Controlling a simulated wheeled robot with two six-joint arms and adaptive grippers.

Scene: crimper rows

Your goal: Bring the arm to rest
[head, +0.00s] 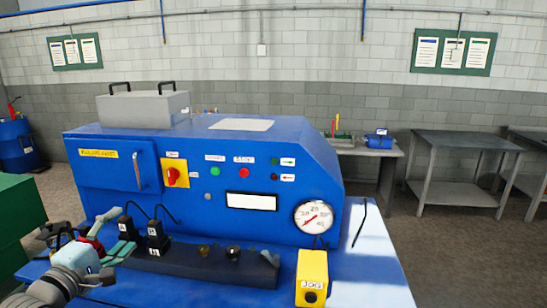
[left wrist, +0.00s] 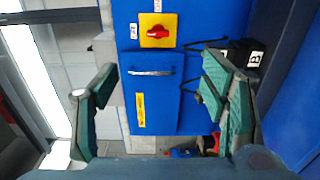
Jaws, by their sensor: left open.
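My left gripper (head: 118,232) is at the lower left of the head view, in front of the left end of the blue machine (head: 100,190). Its teal fingers are spread apart, with nothing seen between them. In the left wrist view the open gripper (left wrist: 160,95) faces the machine's door, with its handle (left wrist: 152,72) between the fingers. Black blocks with white labels (head: 157,236) stand close to the fingertips in the head view; whether they touch cannot be told. One labelled black block (left wrist: 245,55) shows beside the right finger in the wrist view. My right gripper is out of view.
A red rotary switch on a yellow plate (head: 174,173) is on the machine's front. A dark rail (head: 205,265), a yellow JOG box (head: 312,278) and a gauge (head: 312,216) are to the right. A green cabinet (head: 15,225) stands at the left. Grey tables (head: 465,150) stand behind.

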